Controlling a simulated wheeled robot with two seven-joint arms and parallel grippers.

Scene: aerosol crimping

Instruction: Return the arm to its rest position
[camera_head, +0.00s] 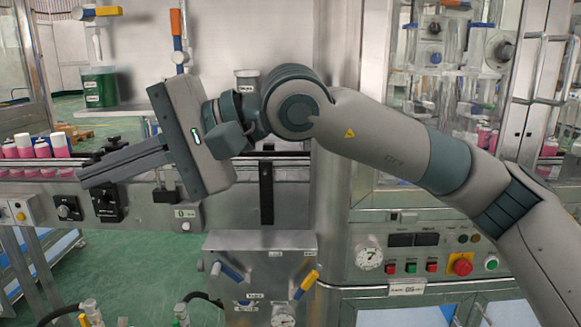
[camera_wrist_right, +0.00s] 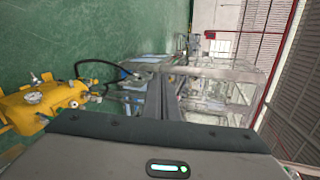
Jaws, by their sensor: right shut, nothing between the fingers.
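My right arm comes in from the right in the head view and reaches across the front of the machine. My right gripper (camera_head: 84,182) is at the left end of that arm, pointing left, its fingers together and empty. It is in front of the conveyor rail and apart from the pink cans. In the right wrist view the closed fingers of the gripper (camera_wrist_right: 160,82) point away over the green floor and metal frames. My left gripper is not in view.
Pink cans (camera_head: 59,145) with white or dark tops stand on the conveyor at the left. A panel with a red emergency button (camera_head: 460,264) is at the lower right. A valve box (camera_head: 262,241) stands below the arm. A yellow tank (camera_wrist_right: 40,103) lies left in the wrist view.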

